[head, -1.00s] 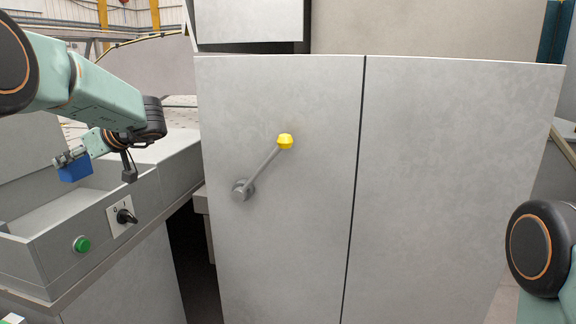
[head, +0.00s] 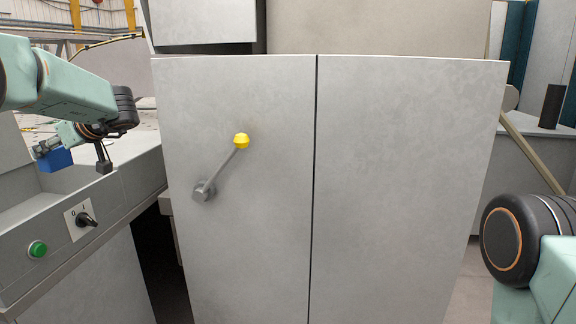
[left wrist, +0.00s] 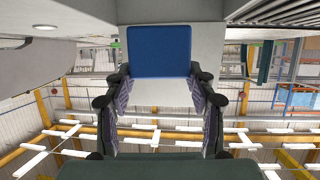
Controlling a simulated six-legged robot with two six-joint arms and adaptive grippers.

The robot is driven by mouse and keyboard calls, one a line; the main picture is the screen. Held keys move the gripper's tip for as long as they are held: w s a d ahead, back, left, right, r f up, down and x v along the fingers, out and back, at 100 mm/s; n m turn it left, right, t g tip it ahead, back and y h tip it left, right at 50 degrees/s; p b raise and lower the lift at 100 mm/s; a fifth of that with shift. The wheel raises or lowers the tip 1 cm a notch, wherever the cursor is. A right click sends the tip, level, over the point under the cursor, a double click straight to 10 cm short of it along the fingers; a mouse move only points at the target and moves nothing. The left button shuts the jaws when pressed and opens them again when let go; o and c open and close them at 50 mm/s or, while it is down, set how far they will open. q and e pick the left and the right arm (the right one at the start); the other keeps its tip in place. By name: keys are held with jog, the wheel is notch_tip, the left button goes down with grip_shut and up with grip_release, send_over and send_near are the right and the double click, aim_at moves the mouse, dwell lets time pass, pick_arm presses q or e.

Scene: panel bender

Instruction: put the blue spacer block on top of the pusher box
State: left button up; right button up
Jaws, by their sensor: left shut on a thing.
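My right gripper is not in view; only part of my right arm shows at the lower right of the head view. I cannot make out the pusher box in either view.
A large grey cabinet (head: 400,180) with a yellow-knobbed lever (head: 222,168) fills the middle. The console at left has a green button (head: 37,249) and a black rotary switch (head: 86,219). A black cylinder (head: 551,106) stands at the far right.

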pick_arm(q)
jog(key=w+d+f+m+t+h, duration=0.6)
jog(key=w+d+m+t+h, duration=0.15)
jog(key=m+t, duration=0.2)
jog(key=d+f+m+t+h+b, duration=0.1)
jog(key=d+f+m+h, duration=0.35)
jog(key=d+f, duration=0.2)
jog(key=s+d+f+m+h+b, duration=0.2)
jog(key=s+d+f+m+h, duration=0.45)
jog(key=s+d+f, duration=0.45)
jog(key=s+d+f+m+g+h+b, duration=0.1)
jog(key=s+d+f+m+g+h, duration=0.1)
jog(key=s+d, duration=0.4)
jog(key=s+d+f+m+g+h+b, duration=0.2)
jog(key=s+d+f+m+g+h, duration=0.1)
jog(key=s, duration=0.8)
notch_tip(320, 180, down, 4)
jog(key=d+m+h, duration=0.1)
jog(key=d, duration=0.1)
jog(key=shift+d+r, duration=0.2)
jog(key=shift+d, duration=0.15)
